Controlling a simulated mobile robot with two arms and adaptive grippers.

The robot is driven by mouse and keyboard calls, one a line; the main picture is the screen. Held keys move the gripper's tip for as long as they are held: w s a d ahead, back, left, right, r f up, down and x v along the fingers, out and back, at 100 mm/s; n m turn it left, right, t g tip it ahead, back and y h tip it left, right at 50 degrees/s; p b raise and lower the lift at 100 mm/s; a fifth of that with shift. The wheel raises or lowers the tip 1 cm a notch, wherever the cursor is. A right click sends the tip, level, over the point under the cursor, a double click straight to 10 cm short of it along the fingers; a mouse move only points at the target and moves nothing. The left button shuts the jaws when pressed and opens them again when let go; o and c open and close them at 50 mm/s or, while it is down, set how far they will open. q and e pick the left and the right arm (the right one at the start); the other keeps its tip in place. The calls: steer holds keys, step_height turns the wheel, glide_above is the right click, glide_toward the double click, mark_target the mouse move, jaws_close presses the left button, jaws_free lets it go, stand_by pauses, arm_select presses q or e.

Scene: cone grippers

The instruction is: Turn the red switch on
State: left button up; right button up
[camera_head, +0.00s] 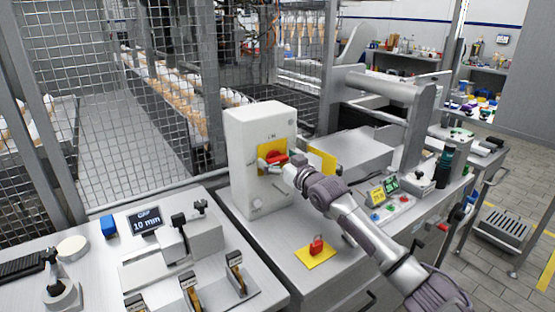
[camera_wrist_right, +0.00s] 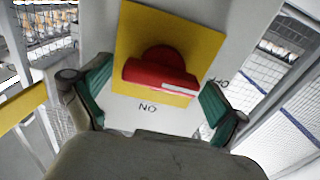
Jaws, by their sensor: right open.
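The red switch (camera_head: 275,157) is a rotary knob on a yellow plate on the front of a white box (camera_head: 248,140). It shows close up in the right wrist view (camera_wrist_right: 158,72), its bar nearly crosswise with a pale strip at the right end. An upside-down "ON" label is below it; a partly hidden "OFF" is to its right. My right gripper (camera_head: 270,164) is at the switch. In the wrist view its green-padded fingers (camera_wrist_right: 157,84) are open, one on each side of the knob, with gaps visible. My left gripper is out of view.
A panel with coloured buttons (camera_head: 390,205) is to the right. A console with levers and a "10 min" display (camera_head: 146,220) is at left. Wire mesh fencing stands behind.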

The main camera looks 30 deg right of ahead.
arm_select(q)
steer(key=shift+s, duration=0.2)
arm_select(e)
steer(key=shift+c, duration=0.3)
steer(key=shift+c, duration=1.3)
steer(key=c, duration=0.8)
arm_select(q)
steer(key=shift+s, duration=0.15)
arm_select(e)
steer(key=shift+c, duration=0.2)
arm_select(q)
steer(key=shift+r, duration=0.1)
